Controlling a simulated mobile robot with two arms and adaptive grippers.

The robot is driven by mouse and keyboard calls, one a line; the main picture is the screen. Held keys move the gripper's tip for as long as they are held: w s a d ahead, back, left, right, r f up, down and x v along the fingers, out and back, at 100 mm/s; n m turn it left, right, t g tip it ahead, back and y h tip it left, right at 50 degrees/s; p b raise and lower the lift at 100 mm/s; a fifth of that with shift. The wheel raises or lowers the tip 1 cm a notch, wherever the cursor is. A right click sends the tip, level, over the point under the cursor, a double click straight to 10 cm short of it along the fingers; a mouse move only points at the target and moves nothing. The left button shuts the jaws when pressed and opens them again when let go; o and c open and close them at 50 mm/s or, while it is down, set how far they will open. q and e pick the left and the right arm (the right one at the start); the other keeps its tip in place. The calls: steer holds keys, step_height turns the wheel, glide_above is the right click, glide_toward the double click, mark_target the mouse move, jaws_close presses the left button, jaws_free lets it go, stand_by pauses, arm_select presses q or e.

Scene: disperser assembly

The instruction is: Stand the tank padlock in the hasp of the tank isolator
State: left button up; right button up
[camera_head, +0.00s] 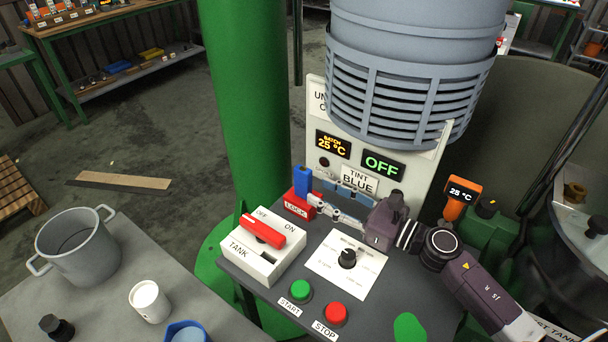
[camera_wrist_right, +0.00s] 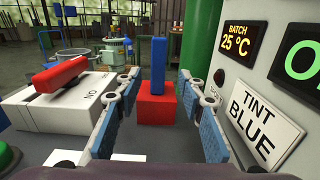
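The tank isolator (camera_head: 262,262) is a white box marked TANK, OFF and ON, with a red handle (camera_head: 262,231) on top and a dark slot in its front part. It also shows at the left of the right wrist view (camera_wrist_right: 50,105). Behind it stands a red block marked LOCK (camera_head: 298,205) with an upright blue piece (camera_head: 302,180) on it, seemingly the padlock. My right gripper (camera_head: 326,194) is open and empty, its fingers close to the blue piece. In the right wrist view the blue piece (camera_wrist_right: 158,66) stands between and beyond the fingertips. My left gripper is not in view.
A selector knob (camera_head: 347,258), green START button (camera_head: 300,290) and red STOP button (camera_head: 336,313) sit in front on the panel. A display board (camera_head: 322,120) and grey motor housing (camera_head: 400,90) rise behind. A pot (camera_head: 78,250) and white cup (camera_head: 149,300) stand on the left table.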

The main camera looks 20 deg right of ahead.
mark_target(310, 188)
steer(key=shift+w+a+r, duration=0.2)
steer(key=shift+w+a, duration=0.1)
steer(key=shift+a, duration=0.1)
steer(key=p+x, duration=0.2)
steer(key=x, duration=0.2)
steer(key=shift+w+a, duration=0.2)
steer(key=shift+w, duration=0.05)
steer(key=shift+w+a+f, duration=0.15)
steer(key=shift+w+a, duration=0.1)
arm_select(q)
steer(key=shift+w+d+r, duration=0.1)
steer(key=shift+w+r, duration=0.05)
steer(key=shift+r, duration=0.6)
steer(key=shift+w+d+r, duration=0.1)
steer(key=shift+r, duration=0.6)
arm_select(e)
jaws_close()
